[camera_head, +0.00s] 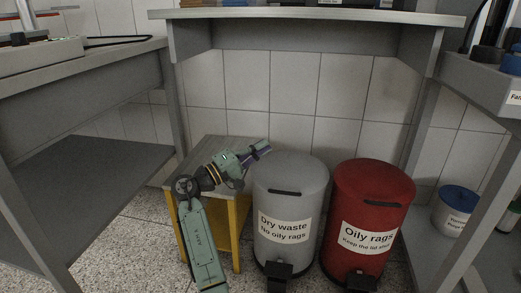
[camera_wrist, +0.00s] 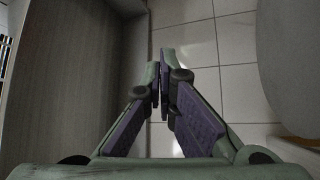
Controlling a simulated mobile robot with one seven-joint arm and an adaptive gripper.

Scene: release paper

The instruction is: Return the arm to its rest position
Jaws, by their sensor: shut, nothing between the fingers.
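My arm rises from the bottom of the head view and bends to the right at its wrist. My gripper (camera_head: 264,148) points right and slightly upward, above the yellow-legged stool (camera_head: 229,150) and near the left top edge of the grey bin (camera_head: 290,172). In the wrist view my gripper (camera_wrist: 160,88) has its fingertips together, with nothing seen between them. Tiled wall and a grey surface show beyond the fingers.
A red bin (camera_head: 374,182) labelled "Oily rags" stands right of the grey "Dry waste" bin. A grey table (camera_head: 310,15) spans above. Side benches (camera_head: 80,75) stand left and right. A blue-lidded tub (camera_head: 459,198) sits at the right.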

